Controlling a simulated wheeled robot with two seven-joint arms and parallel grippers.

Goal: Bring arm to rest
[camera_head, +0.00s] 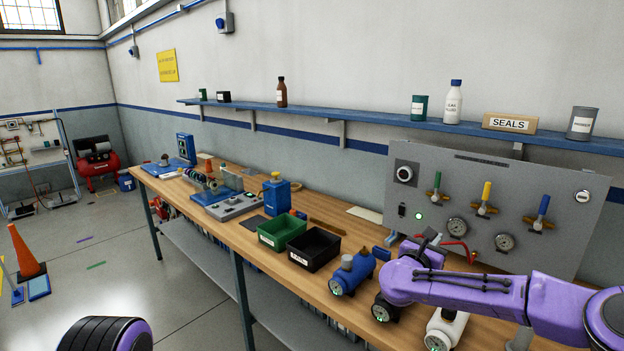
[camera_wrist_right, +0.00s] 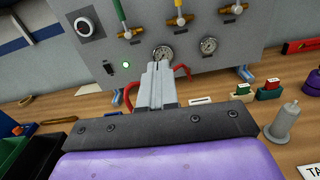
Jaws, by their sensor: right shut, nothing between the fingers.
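My right arm (camera_head: 470,288) is purple and reaches in from the right, over the bench's near right end. Its gripper (camera_head: 433,238) is small and partly hidden in the head view, in front of the grey valve panel (camera_head: 470,205). In the right wrist view the fingers of this gripper (camera_wrist_right: 158,72) are pressed together, with nothing between them. They point toward the lower part of the panel, and red curved tubing or handles (camera_wrist_right: 129,97) show on both sides. My left gripper is not in view.
A blue cylindrical unit (camera_head: 352,272) stands left of my arm on the wooden bench (camera_head: 262,255). Green (camera_head: 282,231) and black (camera_head: 314,249) bins sit beyond it. A shelf (camera_head: 370,122) with bottles runs along the wall. The floor (camera_head: 150,260) at left is largely clear.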

